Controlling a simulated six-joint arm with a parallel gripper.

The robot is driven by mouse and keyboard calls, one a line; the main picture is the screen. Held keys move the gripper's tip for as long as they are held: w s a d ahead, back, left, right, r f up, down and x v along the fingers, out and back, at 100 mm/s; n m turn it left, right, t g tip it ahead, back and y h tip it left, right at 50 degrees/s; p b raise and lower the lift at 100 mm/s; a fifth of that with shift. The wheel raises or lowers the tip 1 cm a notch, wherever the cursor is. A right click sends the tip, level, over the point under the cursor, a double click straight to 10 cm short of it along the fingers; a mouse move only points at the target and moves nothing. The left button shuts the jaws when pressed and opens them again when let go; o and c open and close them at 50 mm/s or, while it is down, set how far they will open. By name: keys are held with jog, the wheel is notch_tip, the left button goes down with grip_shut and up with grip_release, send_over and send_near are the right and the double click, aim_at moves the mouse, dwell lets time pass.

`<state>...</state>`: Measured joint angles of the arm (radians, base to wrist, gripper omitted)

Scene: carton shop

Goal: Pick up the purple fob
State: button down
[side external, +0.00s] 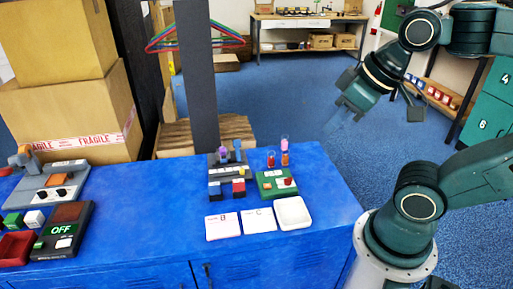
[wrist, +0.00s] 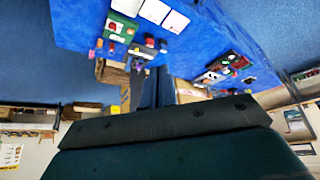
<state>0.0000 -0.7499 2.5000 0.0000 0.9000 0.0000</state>
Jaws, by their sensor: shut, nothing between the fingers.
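The purple fob (side external: 222,152) stands upright at the back of the small grey station on the blue bench; it is also small in the wrist view (wrist: 138,66), where its details are blurred. My gripper (side external: 353,101) is raised in the air at upper right in the side view, well apart from the fob. In the wrist view my gripper's dark fingers (wrist: 160,82) are together with nothing between them, and they cover part of the bench scene.
A green station (side external: 268,184) with red, orange and pinkish pieces stands right of the grey one. Cards and a white tray (side external: 293,213) lie in front. A dark post (side external: 196,75) rises close behind. Panels (side external: 62,232) and cartons (side external: 90,110) are at left.

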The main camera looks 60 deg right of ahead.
jog(key=c, duration=1.5)
grip_release()
jog(key=w+d+r+n+g+y, duration=0.1)
jog(key=w+d+n, duration=0.15)
jog(key=w, duration=1.15)
jog(key=w+d+r+n+g, duration=0.15)
jog(key=w+d, duration=0.25)
jog(key=w, duration=0.9)
jog(key=w+d+f+n, duration=0.1)
jog(key=w+d+f, duration=0.4)
jog(key=f, duration=0.3)
jog(key=w+d+f+n+y, duration=0.1)
jog(key=w+d+f+n, duration=0.1)
jog(key=w+d+f, duration=0.3)
jog(key=w+d+f+n+y, duration=0.1)
jog(key=w+d+f, duration=0.4)
jog(key=f, duration=0.6)
jog(key=shift+w+d+f+n, duration=0.15)
jog(key=shift+d+n, duration=0.35)
jog(key=shift+d, duration=0.25)
